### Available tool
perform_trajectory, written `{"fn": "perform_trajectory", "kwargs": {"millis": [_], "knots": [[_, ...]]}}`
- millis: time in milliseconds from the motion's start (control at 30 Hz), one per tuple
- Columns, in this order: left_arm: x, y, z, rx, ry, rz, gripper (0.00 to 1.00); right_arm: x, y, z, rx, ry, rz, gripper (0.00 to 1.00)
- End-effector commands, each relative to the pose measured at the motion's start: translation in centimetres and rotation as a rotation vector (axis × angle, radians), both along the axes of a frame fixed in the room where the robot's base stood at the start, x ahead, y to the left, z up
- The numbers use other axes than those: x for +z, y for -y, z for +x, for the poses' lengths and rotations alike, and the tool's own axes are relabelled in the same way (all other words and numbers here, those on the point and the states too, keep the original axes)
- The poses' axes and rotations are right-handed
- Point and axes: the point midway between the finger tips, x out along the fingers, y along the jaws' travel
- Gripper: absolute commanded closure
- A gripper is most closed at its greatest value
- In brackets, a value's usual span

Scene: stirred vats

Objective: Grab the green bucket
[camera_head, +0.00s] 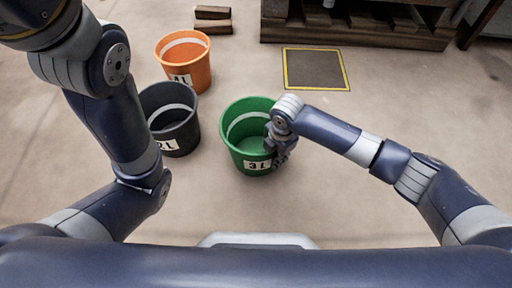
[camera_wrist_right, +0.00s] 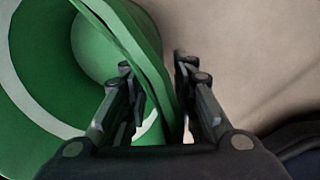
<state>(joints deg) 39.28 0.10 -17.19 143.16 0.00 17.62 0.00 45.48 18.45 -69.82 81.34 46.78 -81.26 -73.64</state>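The green bucket (camera_head: 237,112), marked 3L, stands upright on the floor in the middle of the head view. My right gripper (camera_head: 279,156) is at its right rim, pointing down. In the right wrist view, the bucket's wall (camera_wrist_right: 140,42) runs between the two fingers (camera_wrist_right: 158,85). One finger is inside the bucket and the other outside. A gap shows between the fingers, so the gripper looks open; contact with the wall is not clear. My left arm comes in from the left, but its gripper is out of the head view.
A black bucket (camera_head: 172,133), marked 2L, stands left of the green one, below my left arm. An orange bucket (camera_head: 198,70) stands behind it. The floor between is clear.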

Motion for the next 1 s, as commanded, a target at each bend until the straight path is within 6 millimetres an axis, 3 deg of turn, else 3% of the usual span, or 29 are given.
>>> {"fn": "perform_trajectory", "kwargs": {"millis": [333, 367, 467, 1000], "knots": [[-0.17, 0.01, -0.39, 0.0, 0.01, 0.0, 0.6, -0.51, -0.07, 0.05, 0.001, 0.001, 0.001, 0.74], [-0.17, 0.02, -0.4, 0.0, 0.01, 0.0, 0.6, -0.51, -0.07, 0.05, 0.001, 0.001, 0.001, 0.77], [-0.18, 0.01, -0.41, 0.0, 0.01, 0.0, 0.6, -0.51, -0.08, 0.05, 0.001, 0.001, 0.001, 0.99], [0.13, 0.02, -0.42, 0.0, 0.012, 0.001, 0.6, -0.14, -0.12, 0.09, 0.001, 0.002, 0.002, 1.0]]}}
